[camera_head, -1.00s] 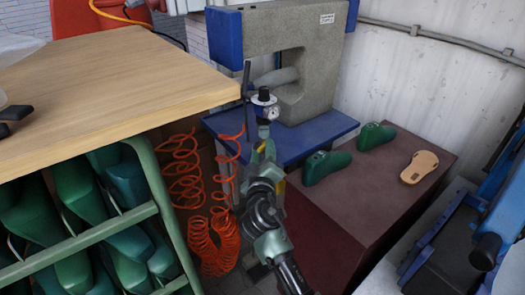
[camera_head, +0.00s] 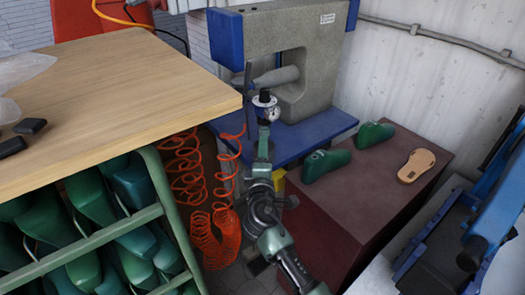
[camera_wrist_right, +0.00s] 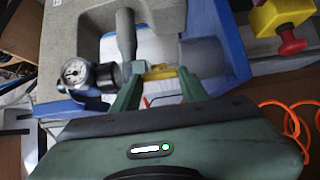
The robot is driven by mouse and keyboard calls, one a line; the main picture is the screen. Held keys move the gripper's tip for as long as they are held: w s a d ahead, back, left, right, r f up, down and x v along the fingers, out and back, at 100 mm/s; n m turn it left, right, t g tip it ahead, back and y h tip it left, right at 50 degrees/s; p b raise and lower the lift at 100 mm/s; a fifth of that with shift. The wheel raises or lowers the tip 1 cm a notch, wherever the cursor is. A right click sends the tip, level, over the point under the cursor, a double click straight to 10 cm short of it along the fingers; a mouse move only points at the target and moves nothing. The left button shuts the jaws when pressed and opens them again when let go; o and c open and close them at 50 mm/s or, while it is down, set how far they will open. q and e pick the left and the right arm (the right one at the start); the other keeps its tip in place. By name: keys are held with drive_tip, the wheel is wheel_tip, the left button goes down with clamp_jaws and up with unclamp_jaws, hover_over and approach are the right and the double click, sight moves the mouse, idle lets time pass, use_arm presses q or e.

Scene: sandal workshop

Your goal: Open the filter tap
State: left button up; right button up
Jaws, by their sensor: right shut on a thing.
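The air filter unit (camera_head: 265,105) has a round white gauge and a black top knob, and stands by the blue base of the press in the head view. In the right wrist view its gauge (camera_wrist_right: 75,72) is at the left. The filter tap (camera_wrist_right: 160,72) shows as a small yellow piece beside the unit's metal body. My right gripper (camera_wrist_right: 158,84) is shut on the tap, with a green finger on either side. In the head view my right gripper (camera_head: 264,135) is just below the gauge and hides the tap. My left gripper is out of view.
A grey press (camera_head: 290,30) stands behind the filter. A wooden table (camera_head: 120,80) with its corner near the filter is at left. Orange coiled hoses (camera_head: 215,220) hang beside my right arm. Green lasts (camera_head: 326,164) and a sandal sole (camera_head: 416,165) lie on a brown box (camera_head: 370,195).

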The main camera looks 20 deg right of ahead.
drive_tip(key=shift+w+d+r, duration=0.1)
drive_tip(key=shift+d+r, duration=0.1)
drive_tip(key=shift+r, duration=0.05)
drive_tip(key=o, duration=1.4)
drive_tip(key=b+v, duration=0.1)
drive_tip(key=v, duration=0.6)
drive_tip(key=shift+s+a+f, duration=0.1)
drive_tip(key=shift+s+f, duration=0.05)
drive_tip(key=shift+s, duration=0.15)
